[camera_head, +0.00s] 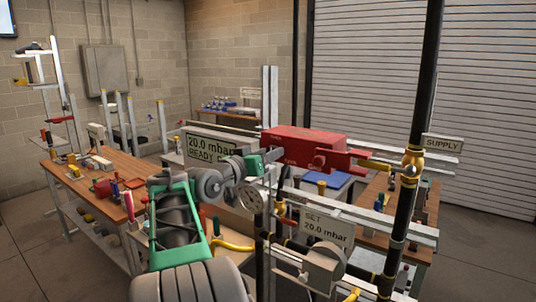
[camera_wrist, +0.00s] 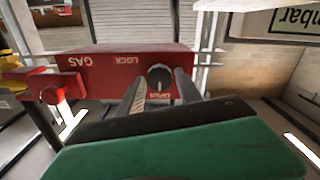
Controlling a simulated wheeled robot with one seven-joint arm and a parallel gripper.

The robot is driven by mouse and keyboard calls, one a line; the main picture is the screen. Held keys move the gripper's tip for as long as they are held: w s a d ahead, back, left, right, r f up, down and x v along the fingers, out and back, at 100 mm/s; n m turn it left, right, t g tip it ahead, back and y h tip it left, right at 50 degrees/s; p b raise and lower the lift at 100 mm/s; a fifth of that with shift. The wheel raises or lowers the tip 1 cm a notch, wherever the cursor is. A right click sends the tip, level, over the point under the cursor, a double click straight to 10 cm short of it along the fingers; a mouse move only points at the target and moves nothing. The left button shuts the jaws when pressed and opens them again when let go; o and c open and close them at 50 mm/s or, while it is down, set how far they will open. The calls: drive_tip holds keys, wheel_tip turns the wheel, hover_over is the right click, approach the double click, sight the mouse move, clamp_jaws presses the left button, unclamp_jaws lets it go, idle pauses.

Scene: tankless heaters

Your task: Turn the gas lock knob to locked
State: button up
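The red gas lock box (camera_head: 305,143) is on the frame in the middle of the head view. In the wrist view the red box (camera_wrist: 100,73) shows upside-down white lettering, "GAS" and "LOCK". The dark round knob (camera_wrist: 158,77) with a pale pointer line is on its face, above a small label too blurred to read. My gripper (camera_wrist: 159,76) is open, one finger on each side of the knob, with gaps visible. How far the tips are from the box face is unclear. In the head view my gripper (camera_head: 271,156) is at the box's left end, and the knob is hidden.
A red handle (camera_wrist: 45,85) sticks out beside the box. Black and yellow pipes (camera_head: 405,200) stand to the right. A grey display (camera_head: 215,147) reads "20.0 mbar" behind my arm. A wooden bench (camera_head: 85,180) with small items is at left.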

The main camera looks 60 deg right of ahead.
clamp_jaws()
drive_tip(key=shift+f+m+b, duration=0.2)
drive_tip(key=shift+m+b, duration=0.1)
drive_tip(key=shift+b, duration=0.4)
drive_tip(key=shift+s+m+b, duration=0.15)
drive_tip(key=shift+m+b, duration=8.05)
drive_tip(key=shift+b, duration=0.6)
